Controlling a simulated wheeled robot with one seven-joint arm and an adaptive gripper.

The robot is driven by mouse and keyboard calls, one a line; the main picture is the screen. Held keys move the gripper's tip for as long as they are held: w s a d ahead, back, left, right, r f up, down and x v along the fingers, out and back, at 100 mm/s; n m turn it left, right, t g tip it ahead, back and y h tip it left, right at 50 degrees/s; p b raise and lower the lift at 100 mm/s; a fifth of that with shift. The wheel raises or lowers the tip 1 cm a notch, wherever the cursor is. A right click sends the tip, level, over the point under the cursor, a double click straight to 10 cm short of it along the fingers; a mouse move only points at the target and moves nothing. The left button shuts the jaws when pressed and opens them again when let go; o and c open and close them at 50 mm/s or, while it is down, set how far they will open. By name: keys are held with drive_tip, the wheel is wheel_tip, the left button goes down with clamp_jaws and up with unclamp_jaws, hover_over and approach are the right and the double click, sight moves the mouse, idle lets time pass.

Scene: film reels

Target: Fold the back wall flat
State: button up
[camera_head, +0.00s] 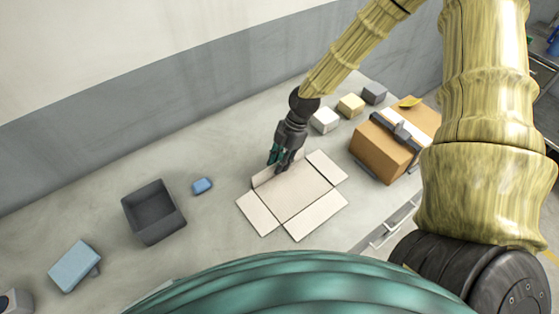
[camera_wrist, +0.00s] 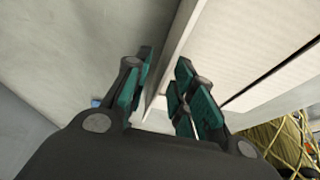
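A flattened light cardboard box (camera_head: 300,192) lies on the grey worktop, with its left, front and right flaps spread flat. Its back wall (camera_head: 263,178) still stands up along the back edge, partly hidden by my gripper (camera_head: 280,160). In the wrist view my gripper (camera_wrist: 165,75) has its teal-padded fingers apart, one on each side of the back wall (camera_wrist: 176,48). A gap shows between the fingers and the wall near the tips; contact lower down cannot be told.
A dark open bin (camera_head: 153,212), a small blue block (camera_head: 202,186) and a light-blue box (camera_head: 74,266) are to the left. White, yellow and grey blocks (camera_head: 350,104) and a strapped brown carton (camera_head: 385,148) are to the right. A grey wall runs behind.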

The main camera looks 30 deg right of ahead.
drive_tip(key=shift+c, duration=0.2)
clamp_jaws()
